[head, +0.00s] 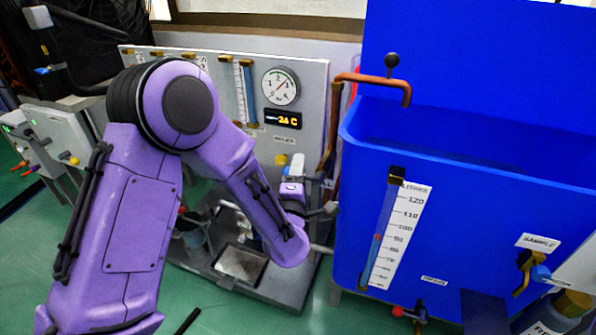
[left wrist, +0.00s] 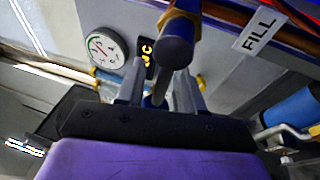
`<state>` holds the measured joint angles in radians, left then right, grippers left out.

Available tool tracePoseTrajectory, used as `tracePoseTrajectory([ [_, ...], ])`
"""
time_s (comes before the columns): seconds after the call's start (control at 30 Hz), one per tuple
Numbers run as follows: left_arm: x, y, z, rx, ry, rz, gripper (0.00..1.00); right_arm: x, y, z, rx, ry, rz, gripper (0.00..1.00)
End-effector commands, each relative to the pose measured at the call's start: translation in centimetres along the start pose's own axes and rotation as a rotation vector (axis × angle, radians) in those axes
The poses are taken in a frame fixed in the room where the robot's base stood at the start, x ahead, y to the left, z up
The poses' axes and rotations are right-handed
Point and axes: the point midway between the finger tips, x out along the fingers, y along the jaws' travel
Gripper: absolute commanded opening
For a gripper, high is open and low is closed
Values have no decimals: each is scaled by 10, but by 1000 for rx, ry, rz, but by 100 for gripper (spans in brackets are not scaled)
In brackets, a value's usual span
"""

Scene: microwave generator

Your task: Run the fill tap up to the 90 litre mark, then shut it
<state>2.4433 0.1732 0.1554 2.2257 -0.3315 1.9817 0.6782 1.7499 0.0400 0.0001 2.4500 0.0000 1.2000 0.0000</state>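The blue tank (head: 470,240) stands at the right. Its sight tube (head: 385,225) runs beside a white litre scale (head: 403,225). A small red mark shows on the tube about level with 90; I cannot make out the water level. A copper fill pipe (head: 372,79) bends over the tank rim, with no stream visible at its mouth. My left gripper (head: 297,180) is at the panel's right side, partly hidden by its arm. In the left wrist view, its two fingers (left wrist: 160,92) stand apart, either side of a thin stem below the tap's dark round part (left wrist: 177,45), beside the FILL label (left wrist: 257,30). Contact is unclear.
The grey panel (head: 310,120) carries a round gauge (head: 281,86) and an orange temperature display (head: 283,119). A sample tap (head: 525,268) and a red-handled valve (head: 410,314) sit low on the tank.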

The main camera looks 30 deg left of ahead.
Motion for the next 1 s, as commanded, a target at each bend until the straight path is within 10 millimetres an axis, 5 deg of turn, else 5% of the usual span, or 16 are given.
tracePoseTrajectory([
  [0.17,-20,-1,1,2,-4,-1,37,2,0,1,0,0,0,43],
  [0.5,-94,-1,-2,2,0,-2,37,7,-1,3,0,0,0,43],
  [1.0,-106,0,-2,0,4,0,37,7,-1,3,0,0,0,43],
])
